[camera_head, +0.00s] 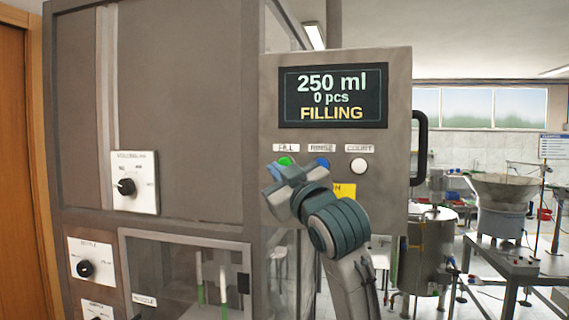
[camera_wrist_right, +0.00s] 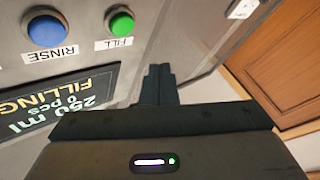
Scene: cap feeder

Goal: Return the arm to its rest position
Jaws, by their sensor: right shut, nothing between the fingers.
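My right gripper (camera_head: 273,172) is in front of the control panel (camera_head: 400,100), just below its row of buttons. Its fingers are closed together and empty in the right wrist view (camera_wrist_right: 158,72). The green FILL button (camera_head: 285,161) shows just above the gripper, and in the wrist view (camera_wrist_right: 119,22) it lies beside the fingertips, apart from them. The white COUNT button (camera_head: 358,165) is clear. The screen (camera_head: 333,96) reads 250 ml, 0 pcs, FILLING. My left gripper is not in view.
A dark handle (camera_head: 420,148) sticks out on the panel's right side. Machine knobs (camera_head: 126,187) and a glazed compartment (camera_head: 185,275) are at left. A steel tank (camera_head: 428,250) and a table with a bowl feeder (camera_head: 502,190) stand at right.

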